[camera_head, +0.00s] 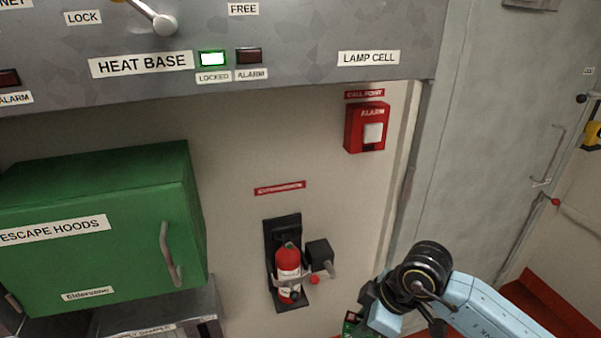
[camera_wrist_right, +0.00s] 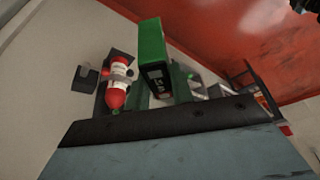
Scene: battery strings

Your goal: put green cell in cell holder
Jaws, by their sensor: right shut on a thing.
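My right gripper (camera_head: 362,318) is low in the head view, mostly cut off by the bottom edge and turned away. A small green and dark piece (camera_head: 350,320) shows beside it there. In the right wrist view a green block with a black, marked end, the green cell (camera_wrist_right: 153,50), stands out ahead of the wrist, held between the fingers of the right gripper (camera_wrist_right: 160,88). Its far surroundings are blurred. The grey panel above carries a LAMP CELL label (camera_head: 369,58). No cell holder can be made out. My left gripper is not in view.
A green ESCAPE HOODS cabinet (camera_head: 95,215) juts out at the left. A red extinguisher (camera_head: 288,270) hangs on the wall, with a red alarm box (camera_head: 367,127) above it. The grey overhead panel (camera_head: 290,35) overhangs the wall. A grey door (camera_head: 480,130) is at the right.

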